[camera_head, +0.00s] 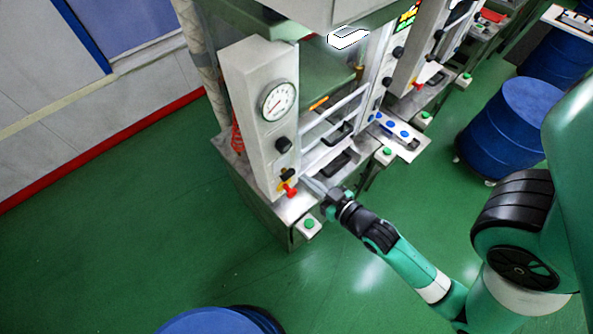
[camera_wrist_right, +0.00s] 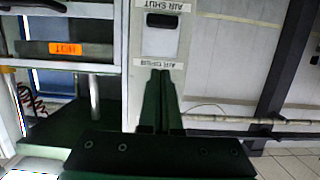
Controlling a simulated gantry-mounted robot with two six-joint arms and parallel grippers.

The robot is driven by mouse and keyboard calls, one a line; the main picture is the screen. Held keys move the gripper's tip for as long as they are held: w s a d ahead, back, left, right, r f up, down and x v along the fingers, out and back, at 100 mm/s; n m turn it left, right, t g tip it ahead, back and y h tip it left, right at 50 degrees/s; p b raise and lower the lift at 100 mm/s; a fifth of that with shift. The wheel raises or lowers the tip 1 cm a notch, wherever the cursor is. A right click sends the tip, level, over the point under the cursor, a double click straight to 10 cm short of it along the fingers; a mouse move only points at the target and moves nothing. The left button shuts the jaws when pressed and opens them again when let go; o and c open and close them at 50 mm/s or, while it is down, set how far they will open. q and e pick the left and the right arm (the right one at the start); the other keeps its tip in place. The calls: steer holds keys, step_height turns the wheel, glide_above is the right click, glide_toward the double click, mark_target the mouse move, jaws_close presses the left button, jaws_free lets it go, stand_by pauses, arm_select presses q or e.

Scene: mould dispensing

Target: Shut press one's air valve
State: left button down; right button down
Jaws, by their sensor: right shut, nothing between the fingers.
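Press one's air valve shows as a red handle (camera_head: 289,189) on a yellow fitting, low on the front of the pale press column (camera_head: 258,110). My right gripper (camera_head: 314,186) is just right of the red handle, with a small gap seen between them. Its fingers are shut and empty. In the right wrist view the shut dark fingers (camera_wrist_right: 160,78) point at a pale panel with an upside-down "AIR SHUT" label (camera_wrist_right: 167,5) and a second label at the fingertips. The red handle is not seen in that view. My left gripper is not in view.
A green button box (camera_head: 308,224) stands low in front. Press guard rails and a black-handled drawer are right of the column. Blue drums (camera_head: 513,122) stand on the right. The green floor in front is mostly clear.

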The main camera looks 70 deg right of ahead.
steer(key=shift+v, duration=1.5)
steer(key=shift+r, duration=0.1)
